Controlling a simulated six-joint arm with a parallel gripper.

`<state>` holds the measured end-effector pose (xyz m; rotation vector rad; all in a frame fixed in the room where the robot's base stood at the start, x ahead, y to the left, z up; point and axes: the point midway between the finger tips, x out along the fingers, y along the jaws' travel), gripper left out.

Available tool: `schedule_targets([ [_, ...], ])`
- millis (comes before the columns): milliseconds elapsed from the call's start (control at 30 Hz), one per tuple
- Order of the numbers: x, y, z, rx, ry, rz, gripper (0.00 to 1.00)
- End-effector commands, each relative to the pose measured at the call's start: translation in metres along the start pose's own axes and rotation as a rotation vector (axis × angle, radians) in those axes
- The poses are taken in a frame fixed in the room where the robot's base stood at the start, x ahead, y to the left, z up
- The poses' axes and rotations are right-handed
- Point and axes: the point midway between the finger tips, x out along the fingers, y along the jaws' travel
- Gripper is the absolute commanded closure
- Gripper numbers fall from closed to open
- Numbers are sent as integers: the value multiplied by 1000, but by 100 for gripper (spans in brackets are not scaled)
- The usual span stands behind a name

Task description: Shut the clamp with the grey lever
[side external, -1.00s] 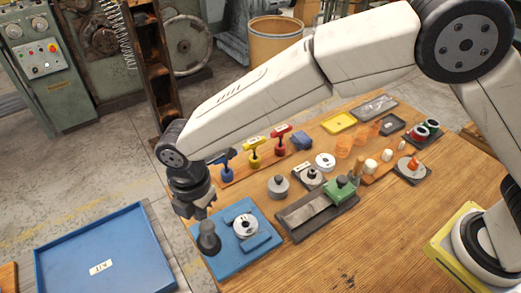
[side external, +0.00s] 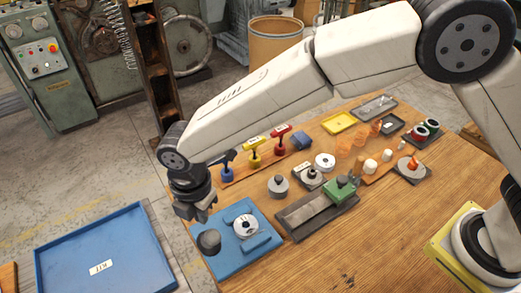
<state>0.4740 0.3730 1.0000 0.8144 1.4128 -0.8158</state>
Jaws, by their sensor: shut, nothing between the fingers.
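The blue fixture plate (side external: 225,263) lies on the near left part of the wooden bench. It holds a white and silver round part (side external: 246,226) between blue blocks. The dark grey lever (side external: 209,241) is at the plate's left side and shows as a low, rounded knob. No upright stem shows above it. My gripper (side external: 202,214) points down just above and behind the lever, shut and empty. Whether its fingertips touch the lever is hard to tell. The clamp's joint is too small to make out.
A green-handled slide on a grey base (side external: 310,215) stands right of the plate. Blue, yellow and red handled tools (side external: 254,152) stand behind. A blue tray (side external: 105,255) lies to the left.

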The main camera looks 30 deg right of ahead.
Motion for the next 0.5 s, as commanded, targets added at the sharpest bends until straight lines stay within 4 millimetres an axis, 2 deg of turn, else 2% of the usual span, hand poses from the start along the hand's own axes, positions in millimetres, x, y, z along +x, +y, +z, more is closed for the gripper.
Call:
schedule_targets([
  [500,-2,6,4,1,0,2,100],
])
